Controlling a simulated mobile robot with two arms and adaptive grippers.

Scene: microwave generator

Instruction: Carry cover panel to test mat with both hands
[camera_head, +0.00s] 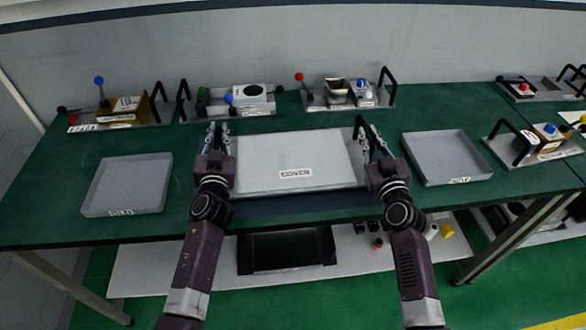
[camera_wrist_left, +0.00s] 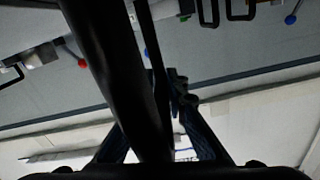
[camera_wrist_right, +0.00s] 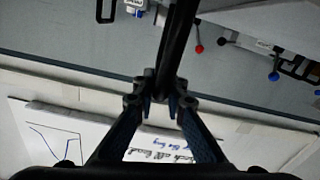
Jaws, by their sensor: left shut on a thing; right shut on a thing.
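The cover panel (camera_head: 292,155), a flat light grey plate labelled COVER, lies level between my two grippers in the head view. My left gripper (camera_head: 217,138) is shut on the handle at its left end; this black handle bar (camera_wrist_left: 150,80) runs between the fingers in the left wrist view. My right gripper (camera_head: 373,142) is shut on the right-end handle, a black bar (camera_wrist_right: 174,60) in the right wrist view. A dark blue mat (camera_head: 290,204), which looks like the test mat, shows below the panel's front edge. The panel hides the rest, and I cannot tell whether they touch.
Shallow grey trays stand left (camera_head: 128,184) and right (camera_head: 447,157) of the panel on the green table (camera_head: 60,185). Several handled modules with coloured knobs, one with a red lever (camera_head: 299,76), line the back edge. A lower shelf holds a black tray (camera_head: 287,250).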

